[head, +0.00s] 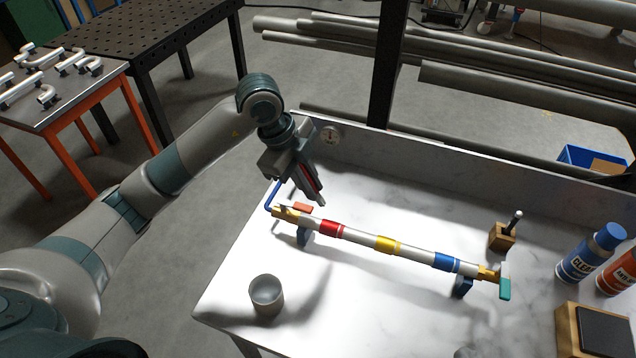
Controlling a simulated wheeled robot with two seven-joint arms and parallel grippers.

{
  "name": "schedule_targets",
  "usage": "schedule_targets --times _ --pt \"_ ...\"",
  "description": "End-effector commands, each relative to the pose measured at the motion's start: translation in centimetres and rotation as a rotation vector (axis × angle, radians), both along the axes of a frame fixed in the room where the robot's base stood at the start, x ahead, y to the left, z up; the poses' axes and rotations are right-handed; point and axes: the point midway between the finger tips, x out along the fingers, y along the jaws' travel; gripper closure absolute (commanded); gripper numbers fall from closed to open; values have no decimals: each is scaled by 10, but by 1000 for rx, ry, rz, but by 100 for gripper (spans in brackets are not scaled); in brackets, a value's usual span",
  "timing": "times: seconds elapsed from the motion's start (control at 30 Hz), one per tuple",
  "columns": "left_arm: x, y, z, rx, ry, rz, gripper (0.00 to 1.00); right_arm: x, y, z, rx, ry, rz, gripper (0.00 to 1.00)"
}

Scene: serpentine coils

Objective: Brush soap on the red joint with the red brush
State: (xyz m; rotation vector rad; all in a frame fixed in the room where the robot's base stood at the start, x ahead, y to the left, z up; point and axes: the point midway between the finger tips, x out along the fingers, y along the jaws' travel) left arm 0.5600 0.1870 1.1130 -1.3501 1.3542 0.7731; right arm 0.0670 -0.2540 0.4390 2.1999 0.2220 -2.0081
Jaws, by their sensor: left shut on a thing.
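A pale pipe (360,238) lies across supports on the white table, with a red joint (332,229), a yellow joint (387,244) and a blue joint (446,263). My left gripper (314,192) is above the pipe's left end, up and left of the red joint. It is shut on a slim red thing, which looks like the red brush (307,182). My right gripper is out of view.
A grey cup (266,295) stands at the front left. A wooden holder (502,238) with a dark-handled tool, a blue bottle (590,254) and a red bottle (620,273) stand at the right. The front middle is clear.

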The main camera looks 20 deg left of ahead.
Motion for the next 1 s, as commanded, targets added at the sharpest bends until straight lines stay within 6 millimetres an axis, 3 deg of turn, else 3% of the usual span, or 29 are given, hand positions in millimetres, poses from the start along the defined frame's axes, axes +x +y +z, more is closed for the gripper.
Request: schedule_targets --times 0.53,1.0 --pt "0 1 -5 -2 -1 2 100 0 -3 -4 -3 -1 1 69" --pt "0 1 -46 -1 0 2 100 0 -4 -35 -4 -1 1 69"
